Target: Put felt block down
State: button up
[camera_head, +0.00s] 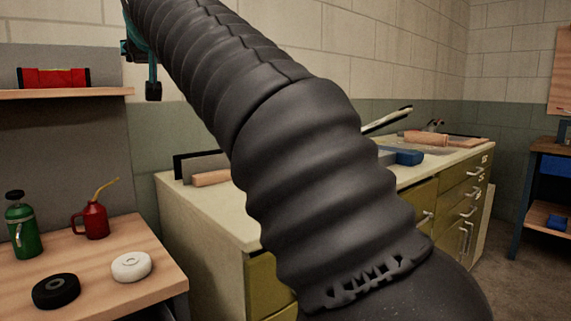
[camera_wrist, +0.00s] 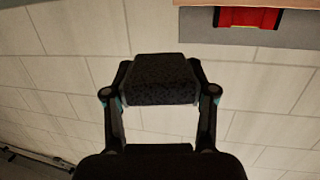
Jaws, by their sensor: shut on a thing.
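In the wrist view a dark, speckled felt block (camera_wrist: 160,80) is held between the two fingers of my gripper (camera_wrist: 160,86). The gripper is shut on it, in front of a pale block wall. In the head view my gripper (camera_head: 153,88) shows only in part at the upper left, beside my arm. The felt block cannot be made out there. No surface shows directly beneath the block in the wrist view.
A wooden bench (camera_head: 150,281) at left bears a green bottle (camera_head: 24,226), red oil can (camera_head: 93,221), black roll (camera_head: 56,291) and white roll (camera_head: 131,266). A shelf (camera_head: 100,92) holds a red level (camera_head: 54,78). A cabinet (camera_head: 200,216) with tools on top stands behind my arm.

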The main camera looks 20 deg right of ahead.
jog(key=w+f+m+h+b, duration=0.1)
jog(key=w+f+m+h, duration=0.15)
jog(key=f, duration=0.35)
jog(key=w+f+m+h+b, duration=0.1)
jog(key=f+h, duration=0.2)
jog(key=f, duration=0.3)
jog(key=m+g+h+b, duration=0.5)
jog(key=m+g+h, duration=0.5)
jog(key=m+h, duration=0.2)
send_near(230, 194)
jog(key=d, duration=0.2)
jog(key=w+d+r+b, duration=0.1)
jog(key=w+d+r, duration=0.1)
jog(key=d, duration=0.1)
jog(key=shift+d+r, duration=0.1)
jog(key=shift+d, duration=0.25)
jog(key=x, duration=0.4)
jog(key=shift+r+b, duration=0.25)
jog(key=shift+b, duration=0.05)
jog(key=shift+d+f+b, duration=0.1)
jog(key=shift+f+b, duration=0.2)
jog(key=shift+f, duration=0.4)
